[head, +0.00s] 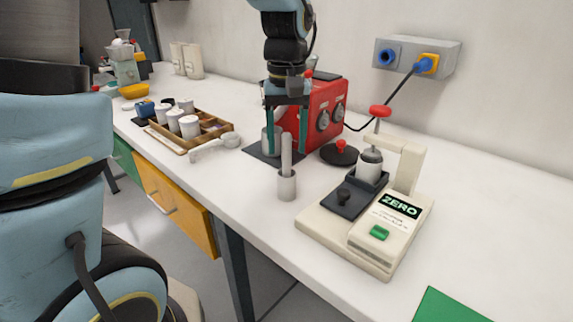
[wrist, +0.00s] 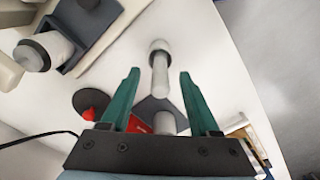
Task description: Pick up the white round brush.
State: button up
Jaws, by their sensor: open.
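A white upright piece that looks like the round brush (head: 286,185) stands on the white bench in the head view, with a thick round lower end and a thin handle pointing up. In the wrist view the brush (wrist: 160,50) shows between the two green fingers, its thick end farther away. My gripper (head: 287,150) is open and empty, fingers pointing down, over the bench near the handle. In the wrist view my gripper (wrist: 160,75) has a finger on each side of the handle, with visible gaps. I cannot tell whether the fingertips are level with the handle.
A red box (head: 326,108) with dials stands behind my gripper. A cream device marked ZERO (head: 382,235) is on the right. A wooden tray (head: 228,127) with white jars and a white lying tool (head: 213,146) are on the left.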

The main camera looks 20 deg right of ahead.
aim_at(287, 166)
jog(key=shift+f, duration=1.25)
grip_shut()
